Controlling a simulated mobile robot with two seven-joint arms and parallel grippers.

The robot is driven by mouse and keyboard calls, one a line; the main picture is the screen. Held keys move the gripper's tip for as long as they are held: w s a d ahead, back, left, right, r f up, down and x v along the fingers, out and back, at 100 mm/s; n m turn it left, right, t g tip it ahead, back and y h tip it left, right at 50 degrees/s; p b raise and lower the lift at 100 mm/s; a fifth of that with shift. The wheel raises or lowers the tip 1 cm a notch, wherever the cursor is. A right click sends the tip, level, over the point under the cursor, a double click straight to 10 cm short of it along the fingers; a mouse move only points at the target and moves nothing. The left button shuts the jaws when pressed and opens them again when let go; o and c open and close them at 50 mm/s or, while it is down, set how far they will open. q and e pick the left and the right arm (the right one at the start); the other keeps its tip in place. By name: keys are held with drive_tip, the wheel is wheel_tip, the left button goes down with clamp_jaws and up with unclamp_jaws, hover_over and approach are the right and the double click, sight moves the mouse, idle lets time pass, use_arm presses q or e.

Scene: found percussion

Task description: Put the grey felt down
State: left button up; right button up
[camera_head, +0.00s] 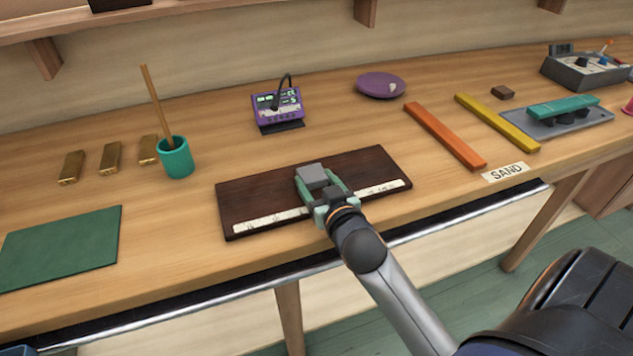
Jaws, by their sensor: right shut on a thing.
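The grey felt (311,175) is a small grey block between the green fingers of my right gripper (322,186). My right gripper is shut on it, over the middle of the dark brown board (262,190). I cannot tell whether the felt touches the board or is just above it. The board lies on the workbench and has a white strip (270,220) with markings along its near edge, partly hidden by my gripper. My left gripper is not in view.
A green mat (62,247), brass blocks (111,157) and a teal cup with sticks (176,158) are left. A purple device (278,106) and purple dish (380,84) stand behind. Orange (445,136) and yellow (496,122) bars lie right, near the SAND label (505,172).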

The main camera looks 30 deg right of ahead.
drive_tip(key=shift+f, duration=0.1)
drive_tip(key=o, duration=1.4)
drive_tip(key=shift+o, duration=0.2)
drive_tip(key=shift+s, duration=0.15)
drive_tip(key=v, duration=1.1)
drive_tip(key=shift+s+r, duration=0.25)
drive_tip(key=shift+s, duration=0.1)
